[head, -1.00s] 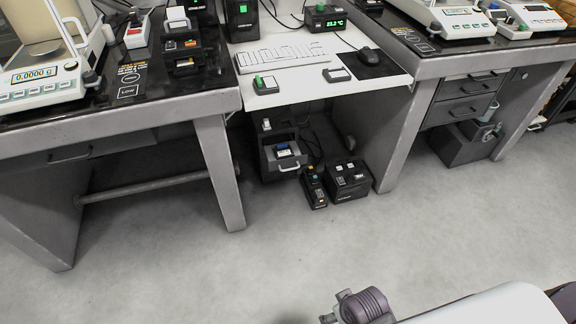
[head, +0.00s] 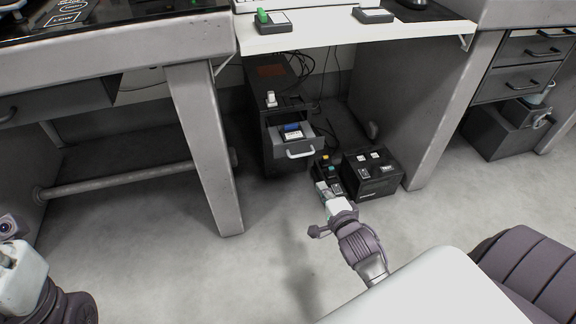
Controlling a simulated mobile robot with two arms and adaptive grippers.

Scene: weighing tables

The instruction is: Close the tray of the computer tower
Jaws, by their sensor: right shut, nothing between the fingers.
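The dark computer tower (head: 268,82) stands on the floor under the white desk. Its grey tray (head: 285,148) is pulled out toward me, with a pale handle (head: 301,153) on its front. A blue-and-white item (head: 292,131) sits in the tray. My right gripper (head: 323,187) is shut and empty, below and to the right of the handle and apart from it in the picture. It overlaps the small black box on the floor; I cannot tell whether they touch. Part of my left arm (head: 25,282) shows at the lower left; its fingers are out of frame.
A small black box (head: 326,168) and a larger black box (head: 378,182) stand on the floor right of the tray. Table legs (head: 205,150) flank the space. Cables hang behind the tower.

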